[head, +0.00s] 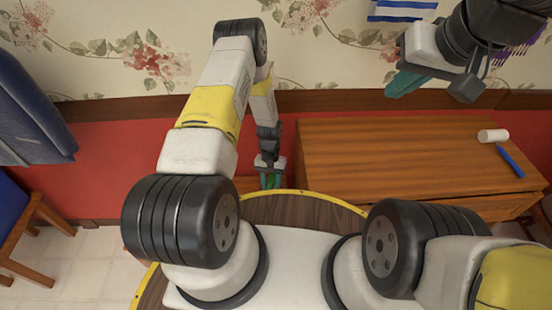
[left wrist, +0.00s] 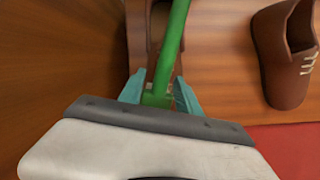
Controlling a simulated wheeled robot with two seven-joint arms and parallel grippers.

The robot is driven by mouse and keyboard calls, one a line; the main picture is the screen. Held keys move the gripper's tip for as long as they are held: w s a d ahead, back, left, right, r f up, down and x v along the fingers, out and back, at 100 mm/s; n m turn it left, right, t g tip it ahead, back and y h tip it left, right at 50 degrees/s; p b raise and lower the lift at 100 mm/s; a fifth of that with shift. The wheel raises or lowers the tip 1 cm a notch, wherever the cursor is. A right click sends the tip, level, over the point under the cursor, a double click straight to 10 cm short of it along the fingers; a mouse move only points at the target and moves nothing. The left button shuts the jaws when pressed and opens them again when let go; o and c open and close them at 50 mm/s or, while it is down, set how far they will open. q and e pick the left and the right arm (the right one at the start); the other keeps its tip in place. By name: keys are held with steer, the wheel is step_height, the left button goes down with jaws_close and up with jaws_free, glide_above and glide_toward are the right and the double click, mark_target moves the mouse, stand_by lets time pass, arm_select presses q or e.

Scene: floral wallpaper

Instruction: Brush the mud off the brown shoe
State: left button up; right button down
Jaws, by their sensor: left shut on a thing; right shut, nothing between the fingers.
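The brown shoe (left wrist: 284,58) shows at the right of the left wrist view, beside a wooden surface, with pale laces. I see no clear mud on its visible part. My left gripper (left wrist: 158,92) is shut on a green handle (left wrist: 174,40), which runs up between its teal fingers. The far end of the handle is out of view. In the head view my left gripper (head: 270,176) is low by the left end of the wooden cabinet, and the green handle (head: 270,182) barely shows. My right gripper (head: 404,82) is raised at the upper right, shut and empty.
The wooden cabinet top (head: 400,150) is mostly clear. A tool with a white head (head: 493,136) and blue handle (head: 510,161) lies at its right end. A purple toothed object (head: 518,48) is partly behind my right arm.

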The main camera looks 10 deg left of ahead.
arm_select(q)
steer(key=shift+x, duration=0.9)
steer(key=shift+s+a, duration=0.15)
steer(key=shift+a, duration=0.8)
steer(key=shift+s+a, duration=0.1)
steer(key=shift+a, duration=0.85)
steer(key=shift+s+a+f, duration=0.1)
steer(key=shift+d, duration=0.55)
jaws_close()
steer(key=shift+d+f, duration=0.1)
steer(key=shift+d, duration=0.65)
steer(key=shift+d+f, duration=0.15)
steer(key=shift+d, duration=0.6)
steer(key=shift+d+r, duration=0.1)
steer(key=shift+r, duration=0.05)
